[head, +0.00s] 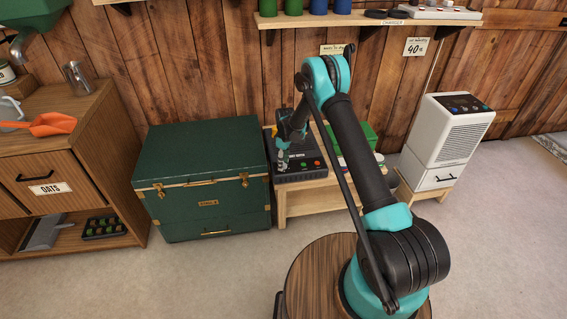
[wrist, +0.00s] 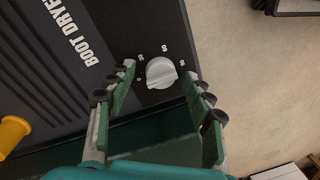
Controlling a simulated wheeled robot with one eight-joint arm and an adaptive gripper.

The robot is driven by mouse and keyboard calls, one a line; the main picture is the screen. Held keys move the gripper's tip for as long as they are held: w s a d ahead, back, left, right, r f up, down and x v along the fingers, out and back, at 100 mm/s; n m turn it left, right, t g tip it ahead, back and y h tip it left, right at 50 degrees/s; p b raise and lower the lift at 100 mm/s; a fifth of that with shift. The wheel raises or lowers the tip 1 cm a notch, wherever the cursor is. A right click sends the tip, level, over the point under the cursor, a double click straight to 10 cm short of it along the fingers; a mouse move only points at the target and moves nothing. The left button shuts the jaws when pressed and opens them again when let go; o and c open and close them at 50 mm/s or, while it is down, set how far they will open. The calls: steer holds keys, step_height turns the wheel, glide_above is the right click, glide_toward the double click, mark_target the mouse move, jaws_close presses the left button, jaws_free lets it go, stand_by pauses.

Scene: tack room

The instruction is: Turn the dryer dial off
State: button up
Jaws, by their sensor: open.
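The black boot dryer (head: 303,174) sits on a low wooden bench in the head view. Its top panel (wrist: 105,58) fills the left of the wrist view, with "BOOT DRYER" lettering. The pale grey round dial (wrist: 161,72) is near the panel's edge, with small white marks around it. I cannot tell surely which mark it points to. My gripper (wrist: 165,80) is open, with one finger on either side of the dial. A gap shows between the dial and each finger. In the head view my gripper (head: 282,156) is small, over the dryer's left part.
A green trunk (head: 200,165) stands close left of the bench (head: 297,205). A green box (head: 350,140) is behind my arm. A white dehumidifier (head: 450,135) stands at right. A yellow peg (wrist: 12,133) shows on the dryer. A shelf (head: 370,18) hangs above.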

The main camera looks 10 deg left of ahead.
step_height(320, 180, up, 12)
steer(key=w, duration=0.1)
steer(key=shift+d, duration=0.15)
stand_by(0.5)
steer(key=s+d+r+m+t, duration=0.3)
steer(key=s+d+r+m, duration=0.4)
steer(key=s+d+r, duration=0.95)
steer(key=s+d+m+t, duration=0.1)
steer(key=s+d+m, duration=0.2)
steer(key=s+d, duration=0.3)
steer(key=s+d+m+t, duration=0.1)
steer(key=s+d+m, duration=0.3)
steer(key=s, duration=1.3)
steer(key=shift+d+m, duration=0.3)
steer(key=shift+d, duration=0.85)
